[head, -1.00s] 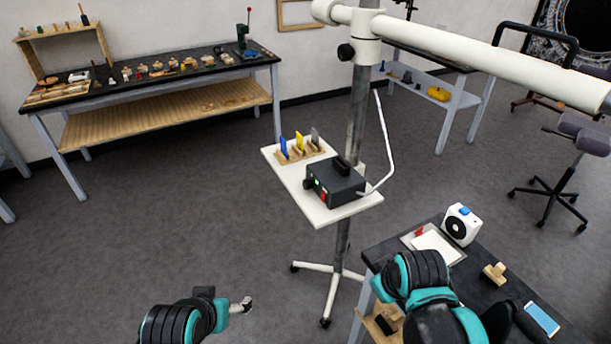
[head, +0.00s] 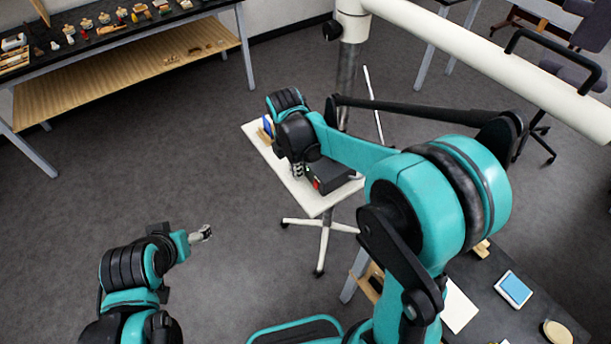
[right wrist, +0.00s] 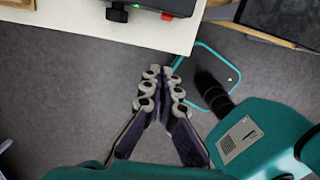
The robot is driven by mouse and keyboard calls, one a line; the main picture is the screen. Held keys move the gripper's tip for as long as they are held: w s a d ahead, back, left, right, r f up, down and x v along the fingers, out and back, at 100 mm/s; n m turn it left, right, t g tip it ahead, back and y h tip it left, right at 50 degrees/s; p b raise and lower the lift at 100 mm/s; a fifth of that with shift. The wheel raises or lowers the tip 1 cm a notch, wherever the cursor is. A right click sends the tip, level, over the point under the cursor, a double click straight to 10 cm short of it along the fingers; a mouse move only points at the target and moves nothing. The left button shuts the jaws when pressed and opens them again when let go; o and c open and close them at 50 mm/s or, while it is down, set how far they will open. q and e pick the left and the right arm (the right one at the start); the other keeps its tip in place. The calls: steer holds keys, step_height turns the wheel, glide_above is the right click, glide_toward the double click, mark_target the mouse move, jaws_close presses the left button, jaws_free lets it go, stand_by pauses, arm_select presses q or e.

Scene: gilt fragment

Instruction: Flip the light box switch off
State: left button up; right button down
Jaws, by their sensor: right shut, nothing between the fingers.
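The black light box (head: 330,177) stands on a white tray (head: 262,147) on a pole stand. My right arm covers part of it in the head view. Its red switch (head: 316,184) shows at the box's front. The right wrist view shows only the box's front edge at the top, with a green light (right wrist: 136,6), a black knob (right wrist: 117,14) and the red switch (right wrist: 167,16). My right gripper (right wrist: 163,78) is shut and empty, below the tray's edge in that view and apart from the switch. My left gripper (head: 203,234) is at lower left, away from the tray; its jaws are too small to read.
A wooden rack with a blue plate (head: 268,125) stands on the tray, partly behind my arm. The metal pole (head: 347,85) rises behind the tray, with a white boom (head: 480,50) above. A dark table (head: 485,300) is at lower right. Open floor lies left.

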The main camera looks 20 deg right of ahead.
mark_target(316, 185)
steer(key=shift+s, duration=0.1)
steer(key=f, duration=0.3)
steer(key=f+b, duration=0.1)
steer(key=f, duration=0.3)
steer(key=d+f+b, duration=0.1)
steer(key=f, duration=0.2)
steer(key=shift+w+f, duration=0.2)
steer(key=shift+w+d+b, duration=0.15)
steer(key=shift+w+d, duration=0.1)
steer(key=shift+d, duration=0.35)
steer(key=shift+w+d+b, duration=0.15)
steer(key=shift+w+d, duration=0.05)
steer(key=shift+d, duration=0.4)
steer(key=shift+w+d+f, duration=0.1)
steer(key=shift+w+d, duration=0.1)
steer(key=shift+d, duration=0.4)
